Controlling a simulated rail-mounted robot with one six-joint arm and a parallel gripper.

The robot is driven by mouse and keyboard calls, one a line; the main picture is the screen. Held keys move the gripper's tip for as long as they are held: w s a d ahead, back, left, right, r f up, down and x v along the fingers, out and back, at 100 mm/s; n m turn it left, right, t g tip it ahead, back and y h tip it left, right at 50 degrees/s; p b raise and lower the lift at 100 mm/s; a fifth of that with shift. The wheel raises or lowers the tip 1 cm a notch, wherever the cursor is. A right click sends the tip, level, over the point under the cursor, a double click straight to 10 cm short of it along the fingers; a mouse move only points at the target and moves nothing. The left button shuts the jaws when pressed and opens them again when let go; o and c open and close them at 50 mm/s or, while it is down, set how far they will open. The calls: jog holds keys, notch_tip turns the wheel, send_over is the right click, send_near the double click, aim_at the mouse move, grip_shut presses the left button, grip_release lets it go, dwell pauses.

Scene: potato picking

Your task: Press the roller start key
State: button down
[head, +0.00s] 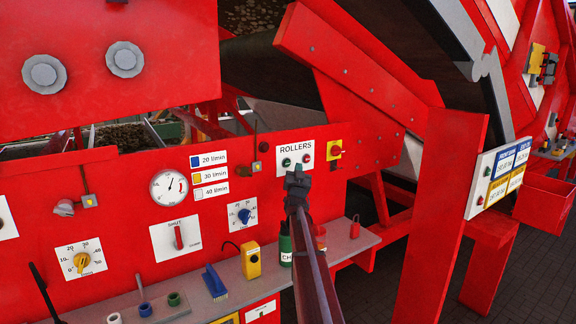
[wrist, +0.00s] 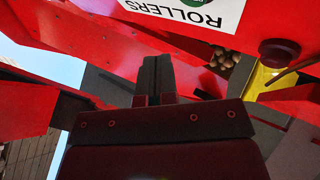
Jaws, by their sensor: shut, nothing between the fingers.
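The white ROLLERS panel (head: 296,148) is on the red machine wall, with a green button (head: 286,163) on its left and a red button (head: 306,158) on its right. My gripper (head: 297,170) is shut and empty, just in front of the panel's lower edge, below and between the two buttons. In the wrist view the panel (wrist: 180,8) appears upside down at the top, with part of the green button (wrist: 197,3) at the frame edge. The shut fingers (wrist: 158,60) lie below it in that picture. I cannot tell whether they touch the panel.
A grey shelf (head: 190,300) below holds a green bottle (head: 285,245), a yellow device (head: 250,260) and a blue brush (head: 215,283). A gauge (head: 169,188) and dials are at left.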

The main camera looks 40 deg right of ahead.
jog(key=shift+w, duration=1.9)
jog(key=shift+w+d, duration=0.1)
dwell(0.4)
jog(key=shift+w, duration=0.3)
jog(key=shift+w, duration=0.4)
dwell(0.6)
jog(key=shift+s, duration=0.85)
jog(key=s, duration=0.5)
